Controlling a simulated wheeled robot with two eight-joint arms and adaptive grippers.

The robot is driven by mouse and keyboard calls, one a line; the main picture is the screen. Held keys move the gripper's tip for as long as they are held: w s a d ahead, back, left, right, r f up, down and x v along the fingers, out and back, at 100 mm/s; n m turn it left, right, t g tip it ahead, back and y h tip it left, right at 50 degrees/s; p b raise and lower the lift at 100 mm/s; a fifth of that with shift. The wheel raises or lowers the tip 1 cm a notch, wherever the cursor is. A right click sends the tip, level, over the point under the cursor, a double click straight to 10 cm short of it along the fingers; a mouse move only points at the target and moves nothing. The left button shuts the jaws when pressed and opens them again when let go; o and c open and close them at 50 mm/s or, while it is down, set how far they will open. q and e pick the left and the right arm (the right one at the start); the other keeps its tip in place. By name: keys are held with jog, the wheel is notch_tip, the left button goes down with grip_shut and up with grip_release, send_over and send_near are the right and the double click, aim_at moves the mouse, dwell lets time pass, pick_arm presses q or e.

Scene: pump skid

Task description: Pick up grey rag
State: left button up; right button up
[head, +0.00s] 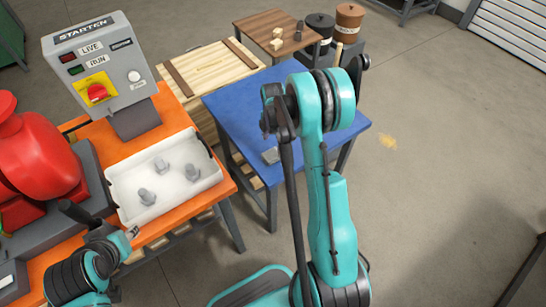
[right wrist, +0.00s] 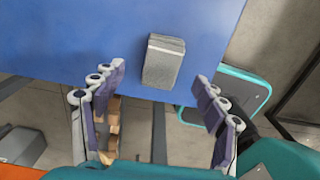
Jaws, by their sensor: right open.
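The grey rag (head: 270,156) is a small folded block lying near the front edge of the blue table (head: 236,110). In the right wrist view the rag (right wrist: 163,62) lies beyond and between my right fingertips, touching neither. My right gripper (right wrist: 160,79) is open and empty, its two fingers spread wide toward the blue tabletop. In the head view my right arm partly covers the table, and the gripper is mostly hidden behind its own links. My left gripper (head: 108,223) is by the front of the white tray; its jaw state is unclear.
The white tray (head: 122,182) with several grey fittings stands on the orange bench (head: 215,195), beside a red pump (head: 35,155) and a starter box (head: 100,65). A wooden crate (head: 208,66) and a brown table (head: 262,22) stand behind.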

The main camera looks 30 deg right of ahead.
aim_at(273, 153)
jog(key=f, duration=0.1)
jog(key=f+b, duration=0.1)
jog(key=f, duration=0.1)
jog(key=f+b, duration=0.1)
jog(key=shift+s+a+f, duration=0.15)
jog(key=shift+s+f, duration=0.1)
jog(key=shift+f, duration=0.5)
jog(key=shift+r, duration=0.1)
jog(key=shift+c, duration=1)
jog(key=c, duration=1)
